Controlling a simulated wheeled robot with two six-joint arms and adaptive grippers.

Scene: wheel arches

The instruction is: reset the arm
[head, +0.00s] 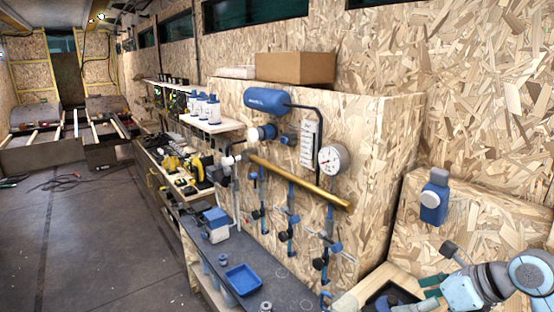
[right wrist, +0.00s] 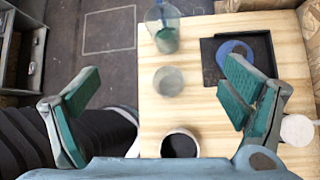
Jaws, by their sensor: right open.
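My right arm comes in at the lower right of the head view, and its gripper (head: 432,287) is over the light wooden bench top beside a dark tray. In the right wrist view the two teal-padded fingers of the right gripper (right wrist: 162,82) stand wide apart with nothing held between them. Below and beyond them is the wooden top (right wrist: 208,118). My left arm and gripper are not in view.
In the right wrist view, a clear bottle (right wrist: 163,35), a clear cup (right wrist: 168,82), a white cup (right wrist: 180,144) and a black tray (right wrist: 212,72) with a blue ring stand on the wood. The head view shows a blue tray (head: 243,280), a brass pipe (head: 300,183) and open floor (head: 90,240).

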